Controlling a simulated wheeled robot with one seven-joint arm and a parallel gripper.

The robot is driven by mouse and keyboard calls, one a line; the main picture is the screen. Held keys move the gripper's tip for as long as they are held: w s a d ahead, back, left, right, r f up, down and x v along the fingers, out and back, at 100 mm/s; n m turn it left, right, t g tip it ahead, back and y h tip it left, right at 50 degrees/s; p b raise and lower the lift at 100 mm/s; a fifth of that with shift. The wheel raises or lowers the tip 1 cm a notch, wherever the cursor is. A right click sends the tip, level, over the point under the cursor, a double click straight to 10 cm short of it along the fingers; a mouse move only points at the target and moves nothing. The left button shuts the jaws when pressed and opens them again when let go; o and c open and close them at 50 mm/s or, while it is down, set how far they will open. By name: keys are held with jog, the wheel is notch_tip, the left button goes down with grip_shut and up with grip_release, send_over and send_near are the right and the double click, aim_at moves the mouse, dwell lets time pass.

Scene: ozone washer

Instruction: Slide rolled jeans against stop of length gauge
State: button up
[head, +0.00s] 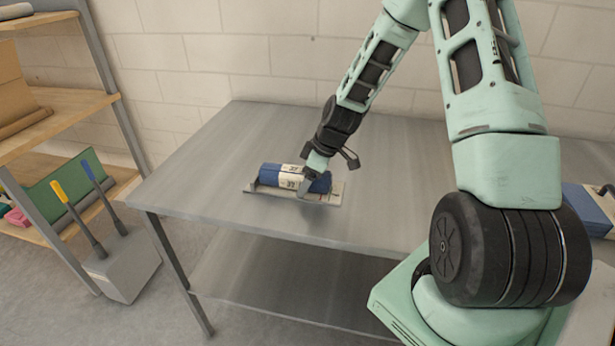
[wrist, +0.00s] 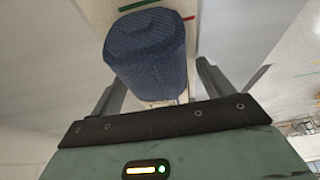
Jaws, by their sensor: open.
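The rolled jeans (head: 284,176) are a dark blue roll with a pale printed band, lying on the length gauge on the metal table. My gripper (head: 318,190) is at the right end of the roll. Its fingers (wrist: 160,85) are apart, one on each side. I cannot tell whether they touch the roll.
The metal table (head: 215,170) is bare around the gauge, with a lower shelf (head: 270,275) below. A wooden shelf rack (head: 60,120) stands at the left, near a grey bin with two handled tools (head: 122,265). A blue item (head: 590,208) lies at the far right.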

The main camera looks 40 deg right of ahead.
jog(key=c, duration=1.3)
jog(key=shift+w+a, duration=0.45)
jog(key=shift+w, duration=0.15)
jog(key=o, duration=1.3)
jog(key=shift+w+a, duration=0.1)
jog(key=shift+s+d+r, duration=0.25)
jog(key=shift+d+r, duration=0.1)
jog(key=shift+r, duration=0.15)
jog(key=b+v, duration=0.1)
jog(key=v, duration=1.5)
jog(key=shift+a+r, duration=0.15)
jog(key=shift+r, duration=0.05)
